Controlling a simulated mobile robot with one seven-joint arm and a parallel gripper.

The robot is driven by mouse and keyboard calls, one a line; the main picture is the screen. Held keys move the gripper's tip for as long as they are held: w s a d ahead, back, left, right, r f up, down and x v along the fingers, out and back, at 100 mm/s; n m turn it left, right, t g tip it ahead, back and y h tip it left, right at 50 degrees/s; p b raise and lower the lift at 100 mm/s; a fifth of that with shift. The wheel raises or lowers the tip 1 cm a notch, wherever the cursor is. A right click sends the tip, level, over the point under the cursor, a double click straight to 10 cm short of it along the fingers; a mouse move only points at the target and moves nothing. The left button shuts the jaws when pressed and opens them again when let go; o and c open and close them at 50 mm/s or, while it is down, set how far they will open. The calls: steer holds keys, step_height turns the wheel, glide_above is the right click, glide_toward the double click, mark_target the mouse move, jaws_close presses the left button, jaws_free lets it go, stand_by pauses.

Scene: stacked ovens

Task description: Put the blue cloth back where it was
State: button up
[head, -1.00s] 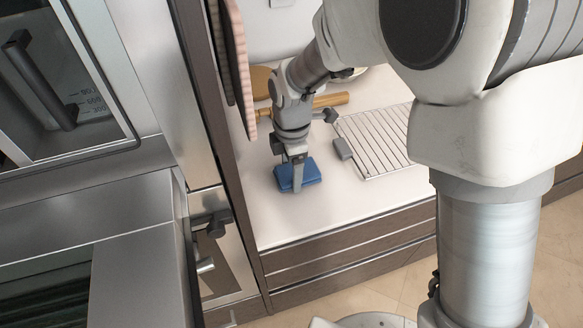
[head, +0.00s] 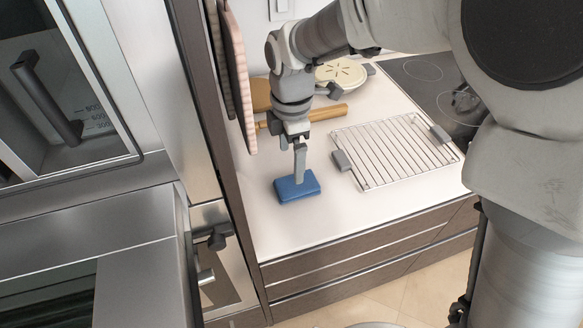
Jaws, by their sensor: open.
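The blue cloth (head: 297,188) is a folded, block-like bundle. It lies on the white counter (head: 330,222) near its front left part, to the left of the wire rack. My gripper (head: 299,178) points down just above and behind the cloth, with a finger in front of part of it. The jaws are open. I cannot tell from this view whether a fingertip touches the cloth.
A wire rack (head: 392,150) with grey grips lies to the right of the cloth. A rolling pin (head: 328,112), a pie (head: 341,73) and a dark cooktop (head: 432,85) are behind. The counter's front is clear.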

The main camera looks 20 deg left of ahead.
step_height(320, 180, up, 3)
steer(key=shift+r, duration=0.1)
steer(key=d+r+m+t, duration=0.1)
steer(key=d+r+m, duration=0.4)
steer(key=d, duration=0.4)
steer(key=d+r+m+t, duration=0.1)
steer(key=d+r+m, duration=0.3)
steer(key=d+m, duration=0.4)
steer(key=s+d+r+m+t, duration=0.1)
steer(key=s+d+m+t, duration=0.2)
steer(key=s+d+m, duration=0.7)
steer(key=d+m, duration=0.3)
steer(key=d, duration=0.1)
steer(key=shift+s, duration=0.15)
steer(key=shift+d+r, duration=0.1)
steer(key=shift+r, duration=0.05)
